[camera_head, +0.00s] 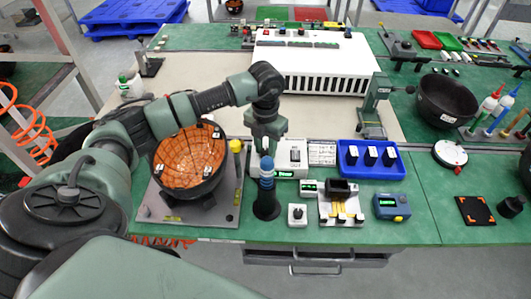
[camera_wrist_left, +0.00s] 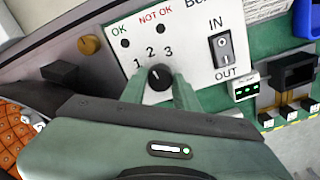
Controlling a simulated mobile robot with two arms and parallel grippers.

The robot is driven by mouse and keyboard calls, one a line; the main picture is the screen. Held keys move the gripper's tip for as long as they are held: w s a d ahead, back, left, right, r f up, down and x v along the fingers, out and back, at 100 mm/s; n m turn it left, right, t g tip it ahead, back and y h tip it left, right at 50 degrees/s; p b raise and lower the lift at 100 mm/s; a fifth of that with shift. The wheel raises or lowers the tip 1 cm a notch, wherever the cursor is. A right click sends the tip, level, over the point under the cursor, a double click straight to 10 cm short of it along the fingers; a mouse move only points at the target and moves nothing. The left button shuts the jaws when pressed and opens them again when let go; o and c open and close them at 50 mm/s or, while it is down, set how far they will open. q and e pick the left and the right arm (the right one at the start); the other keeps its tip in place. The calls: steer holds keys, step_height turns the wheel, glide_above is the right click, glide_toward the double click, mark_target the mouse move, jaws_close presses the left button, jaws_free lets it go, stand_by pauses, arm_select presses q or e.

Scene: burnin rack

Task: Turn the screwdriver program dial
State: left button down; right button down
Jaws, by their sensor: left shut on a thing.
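The black program dial (camera_wrist_left: 159,77) sits on a white panel (camera_wrist_left: 190,62) under the printed numbers 1, 2 and 3 in the left wrist view. Its white mark points up, roughly toward the 2. My left gripper (camera_wrist_left: 160,90) has its green fingers on either side of the dial, shut on it. In the head view my left gripper (camera_head: 266,142) reaches down at the left end of the white control box (camera_head: 294,155) and hides the dial. A blue-topped tool (camera_head: 266,172), perhaps the screwdriver, stands upright in a black holder just in front. My right gripper is not in view.
The panel has OK and NOT OK lamps and an IN/OUT switch (camera_wrist_left: 224,46). A dark bowl with an orange inside (camera_head: 190,155) stands left of the gripper. A blue tray (camera_head: 371,171) and a small blue device (camera_head: 391,206) lie to the right.

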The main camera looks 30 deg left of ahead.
mark_target(266, 151)
arm_select(q)
steer(key=m+b, duration=0.4)
steer(key=m, duration=0.1)
steer(key=shift+f+m, duration=0.15)
steer(key=shift+m, duration=0.15)
steer(key=m+b, duration=0.1)
steer(key=m, duration=0.1)
steer(key=shift+m+b, duration=0.3)
steer(key=shift+m, duration=0.1)
steer(key=shift+m+b, duration=0.35)
steer(key=shift+m, duration=0.35)
steer(key=shift+r, duration=0.2)
steer(key=c, duration=1.1)
jaws_free()
steer(key=shift+o, duration=0.2)
step_height(266, 151, up, 8)
steer(key=shift+f+b, duration=0.15)
steer(key=shift+b, duration=0.35)
